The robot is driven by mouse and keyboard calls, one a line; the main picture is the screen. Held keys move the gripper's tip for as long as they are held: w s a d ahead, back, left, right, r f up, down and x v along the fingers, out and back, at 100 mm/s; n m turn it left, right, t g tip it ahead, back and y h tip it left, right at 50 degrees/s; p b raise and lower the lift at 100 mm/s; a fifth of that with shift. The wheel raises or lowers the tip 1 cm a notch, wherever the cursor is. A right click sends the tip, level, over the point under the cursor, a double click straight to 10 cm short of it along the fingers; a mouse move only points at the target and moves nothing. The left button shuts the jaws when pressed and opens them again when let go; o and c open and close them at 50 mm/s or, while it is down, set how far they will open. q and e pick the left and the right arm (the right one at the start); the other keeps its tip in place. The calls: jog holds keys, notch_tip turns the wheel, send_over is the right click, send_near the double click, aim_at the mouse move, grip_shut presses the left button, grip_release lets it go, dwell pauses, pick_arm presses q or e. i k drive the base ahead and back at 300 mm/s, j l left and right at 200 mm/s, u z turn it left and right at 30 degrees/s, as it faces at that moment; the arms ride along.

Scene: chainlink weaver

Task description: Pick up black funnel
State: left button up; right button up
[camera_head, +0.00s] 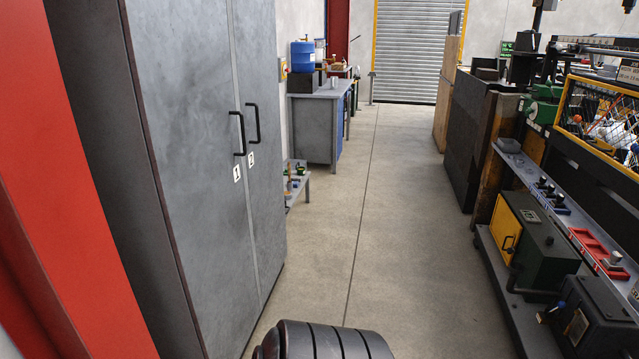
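I cannot make out a black funnel for certain in the head view. Small dark and green items (300,170) stand on a low grey bench (303,187) just past the tall cabinet, too small to tell apart. Neither of my grippers is in view.
A tall grey two-door cabinet (195,150) fills the left. Beyond it is a grey workbench (313,128) with a blue drum (302,56). Machinery with a yellow-framed mesh guard (600,115) and a red tray (597,252) lines the right. The concrete aisle (400,220) is clear up to a roller shutter (418,55).

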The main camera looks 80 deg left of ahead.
aim_at(517, 269)
jog(key=u, duration=2.95)
jog(key=z, duration=1.45)
jog(key=i+z, duration=0.2)
jog(key=z, duration=0.4)
jog(key=i+j+z, duration=0.15)
jog(key=i+j, duration=0.15)
jog(key=i+j+z, duration=0.35)
jog(key=i+j, duration=0.2)
jog(key=j, duration=0.25)
jog(key=i+j+z, duration=0.2)
jog(key=j, duration=0.25)
jog(key=i+j, duration=0.2)
jog(key=j, duration=0.15)
jog(key=i+j, duration=0.2)
jog(key=j, duration=0.2)
jog(key=i+j, duration=0.45)
jog(key=j, duration=0.3)
jog(key=i+j, duration=0.2)
jog(key=j, duration=0.15)
jog(key=i+j+z, duration=0.1)
jog(key=j, duration=0.25)
jog(key=i, duration=0.1)
